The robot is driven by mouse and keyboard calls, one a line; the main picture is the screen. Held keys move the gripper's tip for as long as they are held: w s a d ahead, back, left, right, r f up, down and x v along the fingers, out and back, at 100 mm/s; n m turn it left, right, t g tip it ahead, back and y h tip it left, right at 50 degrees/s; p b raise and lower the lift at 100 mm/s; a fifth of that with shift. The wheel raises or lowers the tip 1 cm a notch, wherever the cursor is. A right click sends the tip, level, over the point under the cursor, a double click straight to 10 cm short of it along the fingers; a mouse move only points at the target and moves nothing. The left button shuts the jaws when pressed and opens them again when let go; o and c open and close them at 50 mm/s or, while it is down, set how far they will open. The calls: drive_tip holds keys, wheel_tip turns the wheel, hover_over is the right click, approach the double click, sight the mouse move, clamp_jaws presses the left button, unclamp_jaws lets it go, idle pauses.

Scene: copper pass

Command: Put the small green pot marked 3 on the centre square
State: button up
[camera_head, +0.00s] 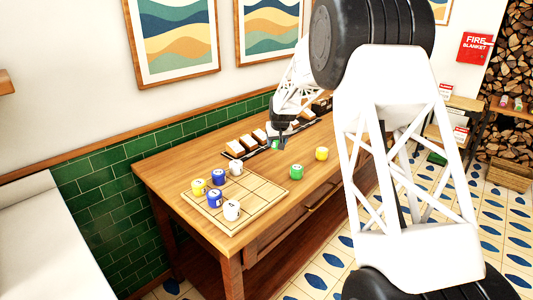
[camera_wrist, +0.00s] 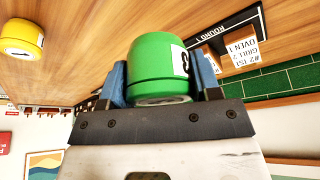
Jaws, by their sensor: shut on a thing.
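My gripper (camera_head: 279,137) is shut on a green pot (camera_head: 275,146) above the table's back part. In the wrist view the green pot (camera_wrist: 158,65) sits between two blue finger pads, and its white label is partly turned away, so I cannot read the mark surely. The wooden grid board (camera_head: 262,197) lies at the table's left end. Its centre square (camera_head: 238,191) looks bare. Yellow, blue and white pots stand along its back-left and front-left edges. Another green pot (camera_head: 297,172) stands on the table right of the board.
A yellow pot (camera_head: 321,154) stands on the table farther right; a yellow pot also shows in the wrist view (camera_wrist: 22,38). A row of cards on wooden blocks (camera_head: 247,142) runs along the table's back edge. The board's right side is free of pots.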

drive_tip(key=s+a+r+n, duration=0.1)
drive_tip(key=s+a+n, duration=0.1)
drive_tip(key=s+a, duration=0.55)
drive_tip(key=r+n+y, duration=0.1)
drive_tip(key=n+y, duration=0.1)
drive_tip(key=n, duration=0.1)
hover_over(232, 190)
drive_tip(key=s, duration=0.1)
drive_tip(key=shift+d+g, duration=0.3)
drive_tip(key=shift+d, duration=0.05)
drive_tip(key=shift+f, duration=3.1)
drive_tip(key=shift+f, duration=1.85)
drive_tip(key=shift+f, duration=0.2)
